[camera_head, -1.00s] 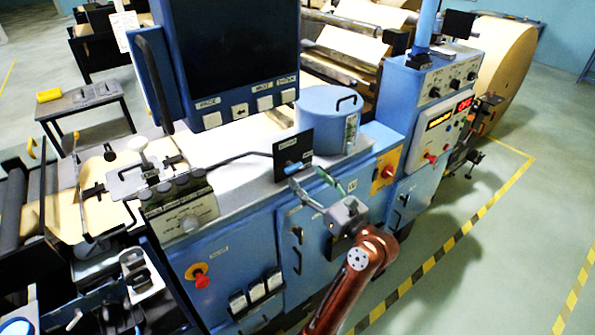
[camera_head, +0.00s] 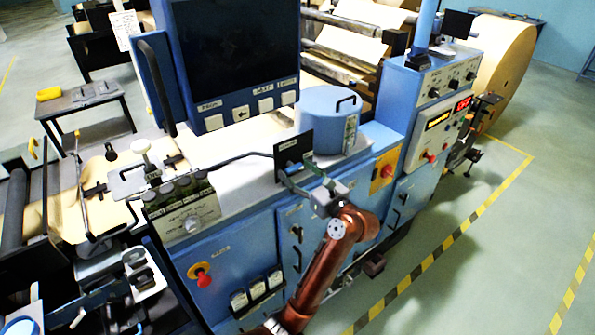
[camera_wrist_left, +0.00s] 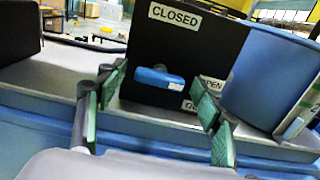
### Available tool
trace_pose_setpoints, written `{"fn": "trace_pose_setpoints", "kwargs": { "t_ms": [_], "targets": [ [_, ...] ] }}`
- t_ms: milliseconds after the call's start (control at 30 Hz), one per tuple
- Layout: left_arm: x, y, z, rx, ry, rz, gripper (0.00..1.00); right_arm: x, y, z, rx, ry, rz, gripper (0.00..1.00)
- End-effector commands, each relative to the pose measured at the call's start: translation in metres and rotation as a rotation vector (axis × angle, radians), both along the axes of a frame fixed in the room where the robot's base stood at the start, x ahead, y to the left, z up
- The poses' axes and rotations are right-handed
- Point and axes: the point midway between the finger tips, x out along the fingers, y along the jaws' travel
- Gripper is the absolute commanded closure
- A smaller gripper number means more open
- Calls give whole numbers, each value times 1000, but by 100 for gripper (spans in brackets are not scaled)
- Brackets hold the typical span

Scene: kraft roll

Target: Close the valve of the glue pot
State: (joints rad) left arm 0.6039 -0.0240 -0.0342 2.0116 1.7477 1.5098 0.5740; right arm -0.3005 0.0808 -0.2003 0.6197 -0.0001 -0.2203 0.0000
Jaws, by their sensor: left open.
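The glue pot (camera_head: 322,115) is a blue cylinder with a dark handle on its lid, on top of the machine. At its front left stands a black valve plate (camera_head: 292,145). In the left wrist view the plate (camera_wrist_left: 190,50) has a CLOSED label (camera_wrist_left: 175,17) at the top and a partly hidden OPEN label (camera_wrist_left: 213,86) at the right. The blue valve lever (camera_wrist_left: 158,77) lies almost level, its right end near OPEN. My left gripper (camera_head: 302,174) is open in front of the plate; in the wrist view its green pads (camera_wrist_left: 160,97) stand either side of the lever, not visibly touching it.
A blue-framed screen (camera_head: 235,50) stands left of the pot. A grey knob box (camera_head: 188,212) sits at the machine's left. A control panel (camera_head: 440,120) stands at right. The floor (camera_head: 480,270) at the right is clear, with striped tape.

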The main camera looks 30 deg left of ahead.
Motion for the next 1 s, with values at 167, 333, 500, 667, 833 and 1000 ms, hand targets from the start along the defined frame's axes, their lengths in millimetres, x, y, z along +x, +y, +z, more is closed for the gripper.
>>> {"fn": "trace_pose_setpoints", "kwargs": {
  "t_ms": [167,333,500,667,833,1000],
  "targets": [
    [0,0,0,0,1,0,45,0,0,0,0,0,0,60],
    [0,0,0,0,1,0,57,0,1,0,1,-1,-1,60],
    [0,0,0,0,1,0,69,0,1,0,1,-1,-1,60],
    [0,0,0,0,1,0,80,0,2,0,2,-1,-1,60],
    [0,-1,0,-2,-6,0,81,0,2,-2,2,-1,-1,60],
    [0,-1,-3,-19,-42,0,81,-1,2,-12,2,1,-1,60]
  ]
}}
